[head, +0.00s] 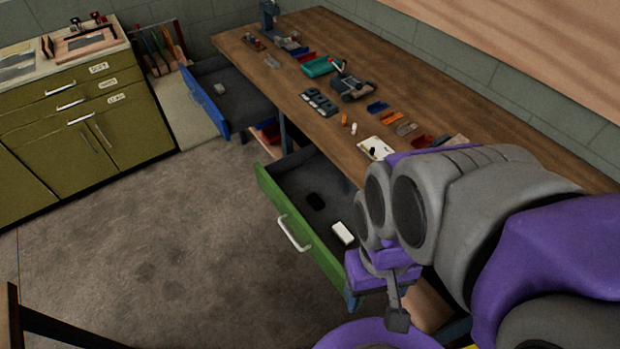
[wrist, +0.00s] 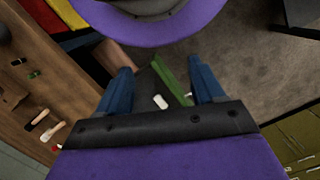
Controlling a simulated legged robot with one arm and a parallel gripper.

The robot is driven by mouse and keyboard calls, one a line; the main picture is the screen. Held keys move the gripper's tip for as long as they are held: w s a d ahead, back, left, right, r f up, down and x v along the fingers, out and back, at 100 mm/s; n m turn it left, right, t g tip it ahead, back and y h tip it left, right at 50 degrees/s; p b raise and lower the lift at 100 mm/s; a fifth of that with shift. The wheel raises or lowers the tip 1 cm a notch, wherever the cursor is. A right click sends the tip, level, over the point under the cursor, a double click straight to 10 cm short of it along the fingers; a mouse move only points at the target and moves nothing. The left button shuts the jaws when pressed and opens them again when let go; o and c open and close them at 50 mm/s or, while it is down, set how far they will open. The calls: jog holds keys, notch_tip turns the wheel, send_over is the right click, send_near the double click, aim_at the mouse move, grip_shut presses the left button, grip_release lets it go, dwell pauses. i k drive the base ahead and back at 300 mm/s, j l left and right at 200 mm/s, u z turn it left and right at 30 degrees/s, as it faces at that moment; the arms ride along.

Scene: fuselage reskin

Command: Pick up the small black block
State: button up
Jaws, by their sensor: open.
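The black block is not clearly visible in the wrist view. My gripper (wrist: 162,88) is open and empty, its two blue fingers wide apart, seen above the drawer area. In the head view my arm hides the drawer's right end, and the fingertips are hard to make out.
The wooden workbench (head: 240,47) carries a teal tray (head: 320,66), several small parts, and a white pad (head: 376,148) with a small dark item on it. A blue drawer (head: 205,97) stands open farther back. Olive cabinets (head: 120,125) stand left. The floor (head: 150,240) between is clear.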

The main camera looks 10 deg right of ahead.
aim_at(316, 203)
jog(key=i+j, duration=0.15)
jog(key=j, duration=0.15)
jog(key=i+j+z, duration=0.15)
jog(key=j, duration=0.2)
jog(key=i+j, duration=0.15)
jog(key=j, duration=0.15)
jog(key=i+j+z, duration=0.15)
jog(key=j, duration=0.2)
jog(key=z, duration=1.7)
